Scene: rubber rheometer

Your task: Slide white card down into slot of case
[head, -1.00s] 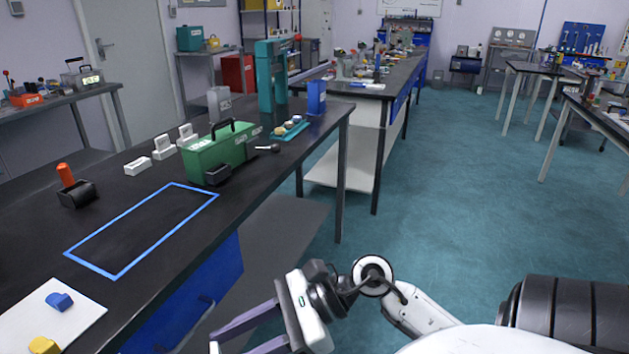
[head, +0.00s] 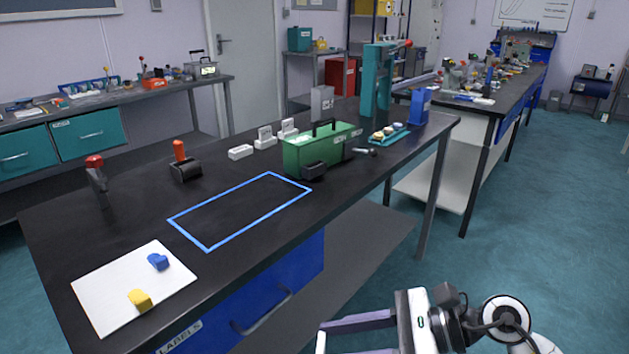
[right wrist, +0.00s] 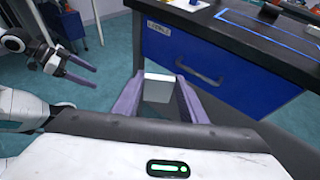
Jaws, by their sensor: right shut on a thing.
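My right gripper (head: 335,335) is low at the front of the head view, in front of the bench's blue drawer. It is shut on a white card (right wrist: 158,88), seen between its purple fingers in the right wrist view; only the card's edge (head: 321,342) shows in the head view. The green case (head: 300,157) with a black handle stands on the bench, well beyond and left of the gripper; I cannot make out its slot. My left gripper (right wrist: 92,75) is open and empty at the left of the right wrist view, and outside the head view.
A blue outlined rectangle (head: 208,249) on the black bench is empty. A white sheet (head: 95,285) bears a blue and a yellow piece. The blue drawer (right wrist: 190,68) is near my right gripper.

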